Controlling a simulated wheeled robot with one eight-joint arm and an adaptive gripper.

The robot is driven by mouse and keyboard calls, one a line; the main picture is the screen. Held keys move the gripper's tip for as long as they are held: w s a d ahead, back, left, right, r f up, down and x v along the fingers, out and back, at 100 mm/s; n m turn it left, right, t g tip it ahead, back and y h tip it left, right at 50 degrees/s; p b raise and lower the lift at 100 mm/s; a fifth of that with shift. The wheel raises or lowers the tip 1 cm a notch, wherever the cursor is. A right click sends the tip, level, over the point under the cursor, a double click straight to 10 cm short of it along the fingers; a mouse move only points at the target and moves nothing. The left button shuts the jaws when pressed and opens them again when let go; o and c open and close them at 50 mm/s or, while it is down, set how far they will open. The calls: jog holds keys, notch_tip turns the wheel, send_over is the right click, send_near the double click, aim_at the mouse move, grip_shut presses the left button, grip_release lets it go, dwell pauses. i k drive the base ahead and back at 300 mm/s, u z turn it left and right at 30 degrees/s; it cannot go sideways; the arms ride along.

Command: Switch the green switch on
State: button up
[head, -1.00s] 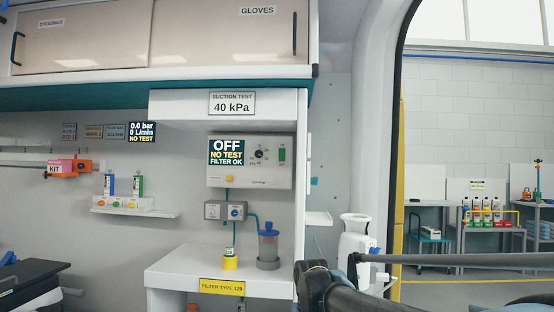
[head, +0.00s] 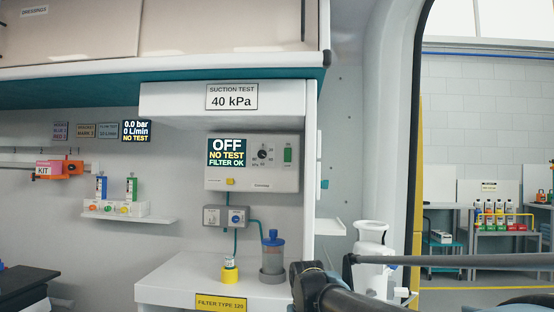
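The green switch (head: 287,155) is a small upright green rectangle at the right end of the white suction unit's front panel (head: 215,180). The unit is mounted on the wall under the "SUCTION TEST 40 kPa" label (head: 231,97). Its display (head: 227,152) reads OFF, NO TEST, FILTER OK. A dark dial (head: 263,154) sits between the display and the switch, and a yellow button (head: 230,182) is below the display. Dark links of my arm show at the lower right, apart from the switch. My gripper is not visible.
Below the unit, a clear canister with a blue lid (head: 272,256) and a small yellow-based bottle (head: 230,269) stand on a white shelf (head: 170,283). A white side wall (head: 311,160) borders the alcove's right. A teal-edged cabinet (head: 80,85) overhangs above.

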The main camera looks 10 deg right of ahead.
aim_at(287, 151)
jog(key=u, duration=0.1)
jog(key=k, duration=0.6)
jog(key=z, duration=1)
jog(key=i, duration=0.35)
jog(key=u, duration=2.05)
